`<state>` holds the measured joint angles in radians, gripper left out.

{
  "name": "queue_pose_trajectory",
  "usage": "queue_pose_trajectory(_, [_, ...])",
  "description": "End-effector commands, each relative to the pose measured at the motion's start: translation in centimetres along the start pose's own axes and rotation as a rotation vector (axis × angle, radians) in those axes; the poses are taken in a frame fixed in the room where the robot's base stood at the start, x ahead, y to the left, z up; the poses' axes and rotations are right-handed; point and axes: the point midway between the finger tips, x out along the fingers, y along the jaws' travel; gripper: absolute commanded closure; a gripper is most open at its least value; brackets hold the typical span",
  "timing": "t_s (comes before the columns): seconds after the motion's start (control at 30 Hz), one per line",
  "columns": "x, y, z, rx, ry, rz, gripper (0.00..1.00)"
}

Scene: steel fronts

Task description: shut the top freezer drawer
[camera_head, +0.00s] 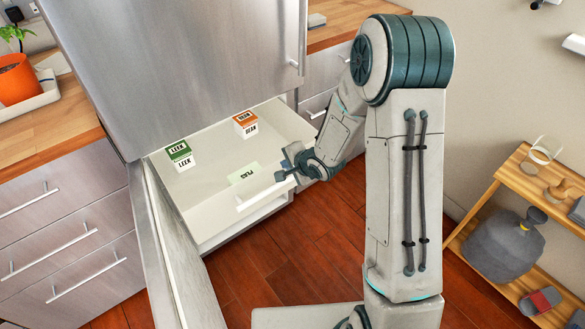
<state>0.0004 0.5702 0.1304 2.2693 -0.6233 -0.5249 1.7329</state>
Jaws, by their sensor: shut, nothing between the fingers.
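The top freezer drawer (215,219) is white and stands pulled out below the large steel door. Inside it are a green-labelled box (179,154), an orange-labelled box (246,124) and a pale green labelled item (243,174) near the front. My gripper (283,174) is shut and empty, at the right end of the drawer's front. I cannot tell whether it touches the drawer. Part of the drawer's right side is hidden behind my gripper and wrist.
The freezer door (176,245) stands open to the left of the drawer. The steel upper door (180,60) is shut above. Steel cabinet drawers (60,230) are at left. A wooden rack (480,215) with a grey bag (503,245) stands at right. Red wood floor (290,255) is clear in front.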

Motion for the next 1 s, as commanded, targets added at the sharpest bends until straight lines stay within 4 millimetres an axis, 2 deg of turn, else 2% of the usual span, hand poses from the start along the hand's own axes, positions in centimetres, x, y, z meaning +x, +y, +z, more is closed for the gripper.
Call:
queue_pose_trajectory(0.67, [0.7,-0.8,-0.1,0.001,0.001,-0.002,1.0])
queue_pose_trajectory(1.0, [3.8,-3.8,-1.2,0.017,0.015,-0.002,1.0])
